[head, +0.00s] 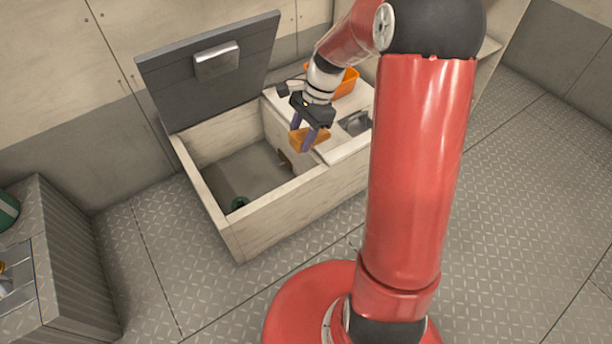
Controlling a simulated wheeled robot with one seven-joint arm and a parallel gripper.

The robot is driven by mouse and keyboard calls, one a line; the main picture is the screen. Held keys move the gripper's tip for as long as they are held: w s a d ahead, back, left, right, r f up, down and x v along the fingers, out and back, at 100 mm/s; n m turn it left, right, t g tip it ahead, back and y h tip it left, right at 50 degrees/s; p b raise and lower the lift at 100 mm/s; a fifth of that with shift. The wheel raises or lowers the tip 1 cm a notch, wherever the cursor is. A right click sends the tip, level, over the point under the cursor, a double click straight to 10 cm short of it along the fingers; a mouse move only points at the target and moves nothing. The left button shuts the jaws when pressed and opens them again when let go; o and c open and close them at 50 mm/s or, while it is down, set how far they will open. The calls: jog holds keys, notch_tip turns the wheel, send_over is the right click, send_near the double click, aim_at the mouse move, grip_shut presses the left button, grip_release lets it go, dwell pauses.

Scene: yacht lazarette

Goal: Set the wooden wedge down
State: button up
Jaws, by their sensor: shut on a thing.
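An orange-brown wooden wedge (322,134) is between the fingers of my gripper (302,142). The gripper is shut on it and points down. The wedge appears at the inner edge of the open locker, by the white top on its right. I cannot tell whether the wedge touches that top or hangs above it. The fingers hide part of the wedge.
The locker (283,216) is open, with its grey lid (215,75) raised at the back left. A small dark green thing (239,203) lies inside. An orange bin (347,84) and a grey metal recess (356,123) are on the white top (345,149). A ribbed cabinet (75,265) stands at left.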

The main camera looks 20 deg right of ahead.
notch_tip(320, 180, down, 14)
jog(key=shift+f+b, duration=0.15)
jog(key=shift+b, duration=0.95)
jog(key=o, duration=1)
jog(key=shift+f, duration=0.1)
